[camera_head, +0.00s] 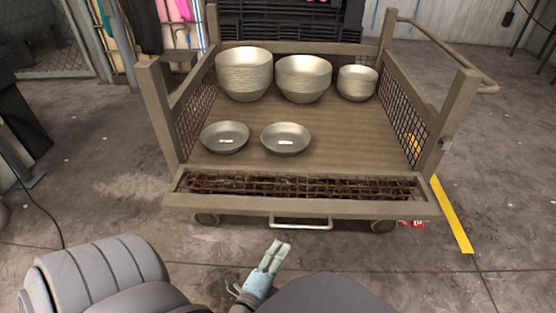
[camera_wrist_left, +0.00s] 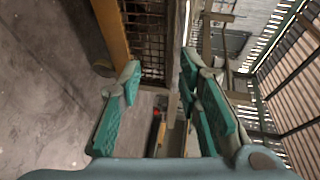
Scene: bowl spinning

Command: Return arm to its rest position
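My left gripper (camera_head: 274,256) is low in the head view, in front of the cart and apart from it. In the left wrist view, my left gripper (camera_wrist_left: 160,72) has its teal fingers spread with nothing between them. My grey arm links fill the bottom of the head view. My right gripper is in neither view.
A brown cart (camera_head: 300,206) with mesh sides stands ahead. On it are a large bowl stack (camera_head: 244,78), a middle stack (camera_head: 303,80), a small stack (camera_head: 357,84), a left shallow bowl (camera_head: 225,138) and a right one (camera_head: 286,139). A handle (camera_head: 300,226) juts from its front. Concrete floor lies open on both sides.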

